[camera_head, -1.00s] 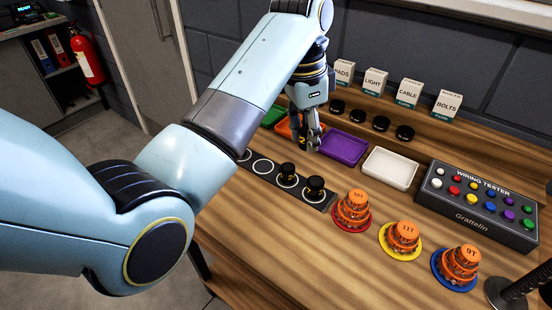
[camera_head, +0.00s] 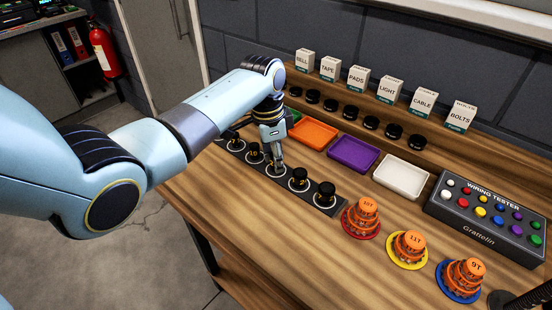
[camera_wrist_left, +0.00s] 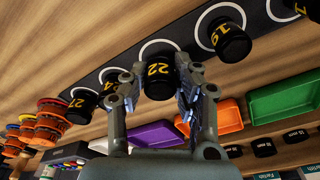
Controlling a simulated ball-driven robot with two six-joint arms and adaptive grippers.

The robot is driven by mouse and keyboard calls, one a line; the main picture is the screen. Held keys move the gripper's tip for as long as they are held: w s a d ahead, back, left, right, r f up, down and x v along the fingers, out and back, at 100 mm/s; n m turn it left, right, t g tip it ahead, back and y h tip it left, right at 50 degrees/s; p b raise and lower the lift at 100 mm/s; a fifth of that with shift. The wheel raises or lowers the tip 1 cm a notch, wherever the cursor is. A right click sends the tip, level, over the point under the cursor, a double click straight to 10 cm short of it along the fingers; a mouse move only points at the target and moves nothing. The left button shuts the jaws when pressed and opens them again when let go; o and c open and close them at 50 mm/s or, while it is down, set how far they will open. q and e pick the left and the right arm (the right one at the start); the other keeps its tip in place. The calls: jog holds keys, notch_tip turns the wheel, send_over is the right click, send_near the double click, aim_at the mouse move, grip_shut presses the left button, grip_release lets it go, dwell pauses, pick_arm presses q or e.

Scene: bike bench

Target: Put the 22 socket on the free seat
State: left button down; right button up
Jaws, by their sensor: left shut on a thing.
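The 22 socket (camera_wrist_left: 158,78) is a black cylinder with a yellow number, held between the fingers of my left gripper (camera_wrist_left: 157,95). In the head view my left gripper (camera_head: 277,168) is over the middle ringed seat of the dark socket strip (camera_head: 312,200). The wrist view shows this seat's white ring (camera_wrist_left: 158,44) partly behind the socket. I cannot tell whether the socket touches the strip. The 19 socket (camera_wrist_left: 232,42) stands on one side, and the 24 socket (camera_wrist_left: 113,80) and 27 socket (camera_wrist_left: 80,104) on the other. My right gripper is not in view.
Orange (camera_head: 314,133), purple (camera_head: 353,154) and white (camera_head: 401,177) trays lie behind the strip. Several black round pieces and labelled boxes stand on the shelf. Orange cog stacks (camera_head: 362,217) and a wiring tester (camera_head: 490,215) are to the right. Wood in front of the strip is clear.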

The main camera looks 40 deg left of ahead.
pick_arm(q)
jog(key=shift+f, duration=0.45)
jog(key=shift+f, duration=0.15)
jog(key=c, duration=1.1)
grip_release()
jog(key=shift+o, duration=0.4)
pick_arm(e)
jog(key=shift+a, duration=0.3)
pick_arm(q)
notch_tip(320, 180, up, 12)
jog(key=s, duration=0.1)
jog(key=shift+a, duration=0.45)
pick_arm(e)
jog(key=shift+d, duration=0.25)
pick_arm(q)
jog(key=shift+s, duration=0.1)
